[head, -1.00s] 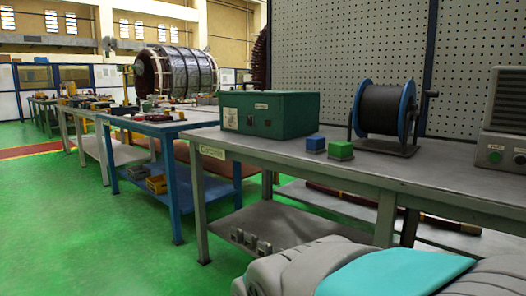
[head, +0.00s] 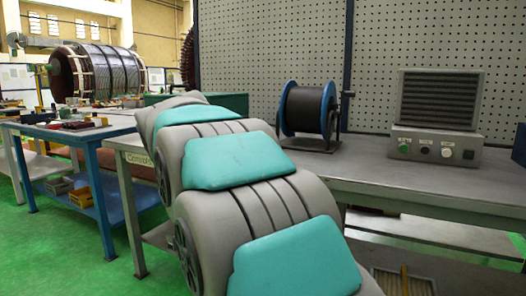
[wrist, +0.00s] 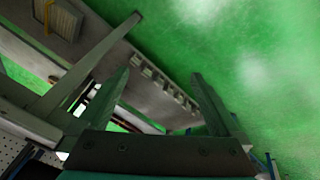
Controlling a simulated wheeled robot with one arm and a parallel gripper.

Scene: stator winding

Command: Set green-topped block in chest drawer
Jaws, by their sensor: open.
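The green chest (head: 237,103) stands on the workbench, mostly hidden behind my raised arm in the head view; only its right part and a strip of its top show. Its drawer cannot be made out. The green-topped block is not visible now; my arm covers the bench area in front of the chest. My gripper (wrist: 161,74) shows in the wrist view, with its two fingers apart and nothing between them. It faces a bench's lower shelf and the green floor. In the head view the gripper itself is hidden.
A cable reel (head: 308,112) with blue flanges stands on the workbench (head: 400,176). A grey control unit (head: 437,115) stands to its right, with bare bench top between. A pegboard rises behind. In the wrist view, a bench leg (wrist: 85,65) and lower shelf (wrist: 150,88) are close to the fingers.

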